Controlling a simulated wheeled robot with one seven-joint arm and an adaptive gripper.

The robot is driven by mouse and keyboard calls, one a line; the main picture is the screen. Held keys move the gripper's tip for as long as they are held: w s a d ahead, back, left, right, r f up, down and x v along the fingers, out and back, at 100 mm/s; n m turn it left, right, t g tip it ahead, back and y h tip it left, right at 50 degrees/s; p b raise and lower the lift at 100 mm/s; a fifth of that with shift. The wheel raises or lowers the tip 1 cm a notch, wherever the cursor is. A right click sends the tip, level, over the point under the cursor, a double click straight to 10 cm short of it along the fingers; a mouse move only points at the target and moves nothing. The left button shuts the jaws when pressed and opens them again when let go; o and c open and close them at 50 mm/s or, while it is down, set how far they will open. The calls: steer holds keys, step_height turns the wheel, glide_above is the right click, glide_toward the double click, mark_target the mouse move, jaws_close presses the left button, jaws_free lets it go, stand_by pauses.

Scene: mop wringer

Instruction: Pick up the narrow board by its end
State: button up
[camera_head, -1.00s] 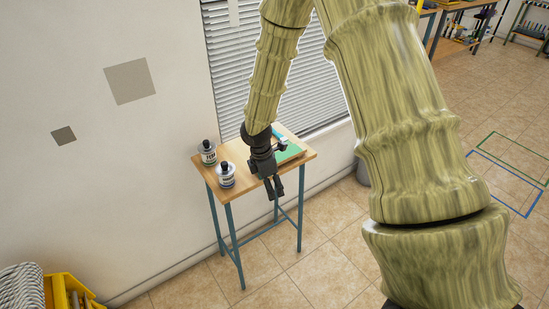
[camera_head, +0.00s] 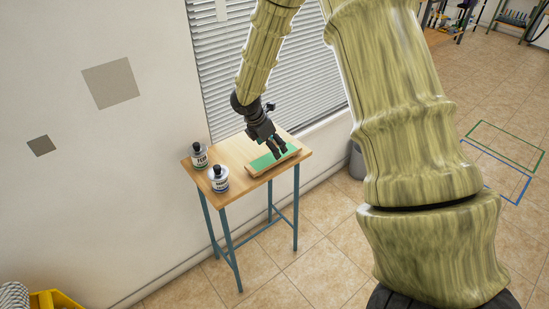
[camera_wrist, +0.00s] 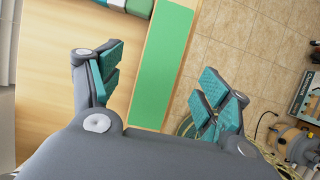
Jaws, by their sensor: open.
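The narrow board (camera_head: 258,171) lies on the small wooden table, near its right side, with a green strip along its top. In the wrist view the board's green face (camera_wrist: 162,70) runs lengthwise between my two fingers. My gripper (camera_head: 278,152) is open and empty above the board. In the wrist view my gripper (camera_wrist: 160,95) has its teal-padded fingers spread wide, one over the table and one out over the floor. I cannot tell the exact height between the fingertips and the board. My gripper hides part of the board in the head view.
Two bottles with black caps, one at the back (camera_head: 199,156) and one at the front (camera_head: 219,180), stand on the left of the table (camera_head: 232,152). A wall with a blind (camera_head: 225,80) rises behind. Several white and green items lie at the wrist view's top (camera_wrist: 130,6).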

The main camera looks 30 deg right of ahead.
mark_target(272, 157)
steer(key=shift+s+f, duration=0.1)
steer(key=shift+f, duration=0.45)
step_height(272, 157, down, 3)
steer(key=shift+d+p, duration=0.15)
steer(key=shift+p, duration=0.3)
steer(key=shift+d+f, duration=0.25)
steer(key=shift+f, duration=0.35)
steer(key=c, duration=1.2)
